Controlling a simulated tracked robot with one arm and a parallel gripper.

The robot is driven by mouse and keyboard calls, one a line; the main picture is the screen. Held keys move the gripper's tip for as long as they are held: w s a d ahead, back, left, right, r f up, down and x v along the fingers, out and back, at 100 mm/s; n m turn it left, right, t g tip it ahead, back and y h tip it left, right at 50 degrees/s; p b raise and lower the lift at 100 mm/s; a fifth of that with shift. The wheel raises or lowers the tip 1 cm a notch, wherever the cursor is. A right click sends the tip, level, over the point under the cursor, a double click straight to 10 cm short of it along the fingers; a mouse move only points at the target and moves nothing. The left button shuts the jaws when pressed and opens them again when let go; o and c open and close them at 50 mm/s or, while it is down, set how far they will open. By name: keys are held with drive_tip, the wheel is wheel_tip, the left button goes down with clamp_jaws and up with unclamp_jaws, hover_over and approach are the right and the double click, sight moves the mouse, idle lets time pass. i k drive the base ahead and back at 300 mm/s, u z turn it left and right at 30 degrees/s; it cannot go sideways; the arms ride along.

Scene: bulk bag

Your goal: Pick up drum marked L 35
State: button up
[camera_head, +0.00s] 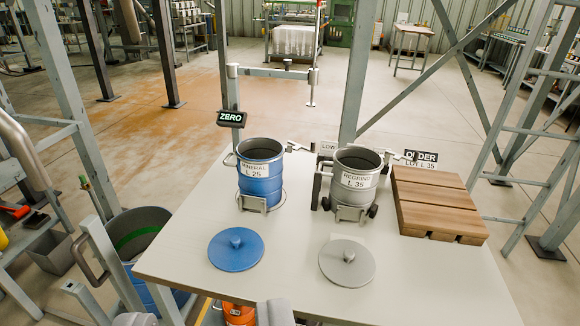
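The drum marked L 35 (354,190) is a grey open-topped drum labelled "REGRIND L 35". It stands upright on the pale table, with a small metal bracket at its front base and black parts at its sides. Its inside looks dark. A grey round lid (347,263) with a knob lies flat in front of it. My gripper (205,316) shows only as two grey rounded ends at the bottom edge, wide apart with nothing seen held between them. It is well short of the drum, lower and to the left.
A blue drum (261,178) marked L 25 stands left of the grey drum, its blue lid (236,249) in front. A slatted brown block (438,204) sits right. Signs read "ZERO" (231,118) and "ORDER LOT L 35" (420,159). Grey posts flank the table (420,290); its front is clear.

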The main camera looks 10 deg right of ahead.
sight(354, 175)
drive_tip(key=z, duration=0.3)
drive_tip(key=i, duration=1.4)
drive_tip(key=z, duration=0.85)
drive_tip(key=k, duration=0.85)
drive_tip(key=z, duration=0.2)
drive_tip(key=i, duration=0.9)
drive_tip(key=u, duration=0.1)
